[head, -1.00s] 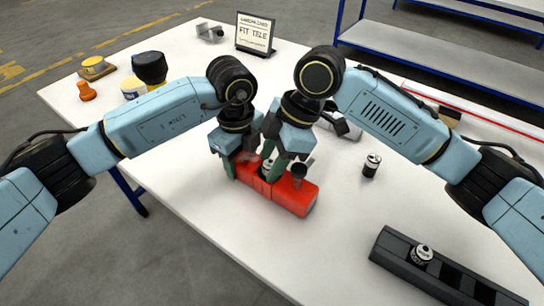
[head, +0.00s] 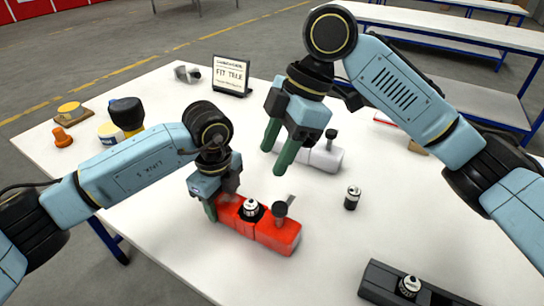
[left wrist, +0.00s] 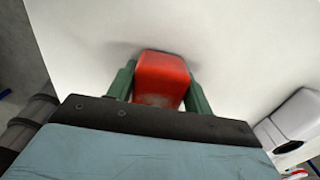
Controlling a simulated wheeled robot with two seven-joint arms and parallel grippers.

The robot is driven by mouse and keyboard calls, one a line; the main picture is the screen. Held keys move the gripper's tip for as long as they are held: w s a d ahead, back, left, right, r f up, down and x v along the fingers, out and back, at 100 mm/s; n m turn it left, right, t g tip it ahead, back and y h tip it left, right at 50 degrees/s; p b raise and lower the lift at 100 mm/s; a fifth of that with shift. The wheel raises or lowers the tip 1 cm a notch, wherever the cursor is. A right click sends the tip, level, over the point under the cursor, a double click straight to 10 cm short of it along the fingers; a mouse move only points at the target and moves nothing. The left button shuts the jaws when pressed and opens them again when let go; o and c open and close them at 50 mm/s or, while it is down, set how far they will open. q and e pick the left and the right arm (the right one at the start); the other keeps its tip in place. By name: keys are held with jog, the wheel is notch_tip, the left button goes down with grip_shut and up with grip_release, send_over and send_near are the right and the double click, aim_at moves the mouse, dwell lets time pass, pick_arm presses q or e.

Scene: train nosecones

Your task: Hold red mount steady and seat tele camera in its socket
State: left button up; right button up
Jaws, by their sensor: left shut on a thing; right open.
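The red mount (head: 267,230) lies on the white table in front of me. A small black and silver camera (head: 251,209) stands upright in the top of the mount; whether it is fully down I cannot tell. A dark knob or clamp (head: 281,208) rises from the mount beside it. My left gripper (head: 218,208) is shut on the mount's left end; the left wrist view shows both green fingers on either side of the red end (left wrist: 161,80). My right gripper (head: 268,155) is open and empty, raised above and behind the mount.
A loose small camera (head: 352,197) stands on the table to the right. A black rack (head: 385,281) holds another camera (head: 409,286). A sign (head: 231,74) reads "FIT TELE". Jars and an orange stamp (head: 62,137) are far left.

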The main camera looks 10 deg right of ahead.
pick_arm(q)
jog(key=o, duration=1.2)
jog(key=shift+r, duration=0.1)
